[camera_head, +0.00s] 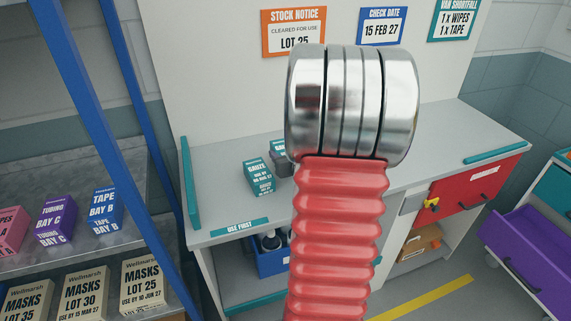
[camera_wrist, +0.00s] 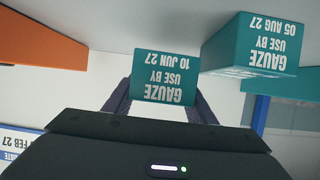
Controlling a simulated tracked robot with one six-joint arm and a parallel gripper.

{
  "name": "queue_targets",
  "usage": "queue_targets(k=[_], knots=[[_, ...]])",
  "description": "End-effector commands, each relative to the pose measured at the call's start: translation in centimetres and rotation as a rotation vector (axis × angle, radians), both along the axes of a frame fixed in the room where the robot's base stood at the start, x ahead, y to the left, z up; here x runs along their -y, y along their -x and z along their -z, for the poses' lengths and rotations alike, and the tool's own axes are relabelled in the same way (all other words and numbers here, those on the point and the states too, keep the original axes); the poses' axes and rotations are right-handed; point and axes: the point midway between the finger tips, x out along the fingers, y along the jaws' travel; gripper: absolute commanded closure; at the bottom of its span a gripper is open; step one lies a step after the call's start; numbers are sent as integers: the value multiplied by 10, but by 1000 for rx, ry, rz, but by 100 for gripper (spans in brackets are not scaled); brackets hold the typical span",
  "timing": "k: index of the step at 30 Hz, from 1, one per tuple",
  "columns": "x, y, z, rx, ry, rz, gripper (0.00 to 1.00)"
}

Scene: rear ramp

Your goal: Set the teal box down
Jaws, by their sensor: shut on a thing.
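In the wrist view, which is upside down, a teal gauze box (camera_wrist: 166,75) marked use by 10 JUN 27 sits between the two dark fingers of my gripper (camera_wrist: 166,98). The gripper is shut on it. I cannot tell whether its base touches the counter. A second teal gauze box (camera_wrist: 250,45), marked 05 AUG 27, stands to the right there, apart from the held box. In the head view, a teal gauze box (camera_head: 259,176) stands on the grey counter (camera_head: 215,190). Another dark and teal shape just behind it is partly hidden by my arm.
A teal "use first" strip (camera_head: 248,227) marks the counter's front edge. An orange object (camera_wrist: 40,42) shows in the wrist view. A blue shelf rack with boxes (camera_head: 143,285) is at left, a red drawer (camera_head: 480,180) at right. My arm hides the counter's middle.

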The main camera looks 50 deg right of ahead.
Motion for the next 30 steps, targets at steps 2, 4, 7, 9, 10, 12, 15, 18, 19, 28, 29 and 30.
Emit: queue_targets(k=[2,4,7,9,10,12,15,18,19,28,29,30], knots=[[0,0,-1,1,1,0,75],[0,0,1,0,0,0,75],[0,0,7,0,-2,1,75],[0,0,15,-2,-3,2,75],[0,1,19,-2,-3,1,75],[0,0,27,-2,-3,2,75],[0,0,36,-1,-2,0,75],[0,0,41,-1,-1,1,75],[0,0,41,0,0,1,75],[0,0,42,1,1,0,75],[0,0,43,1,1,0,75],[0,0,44,1,1,0,75]])
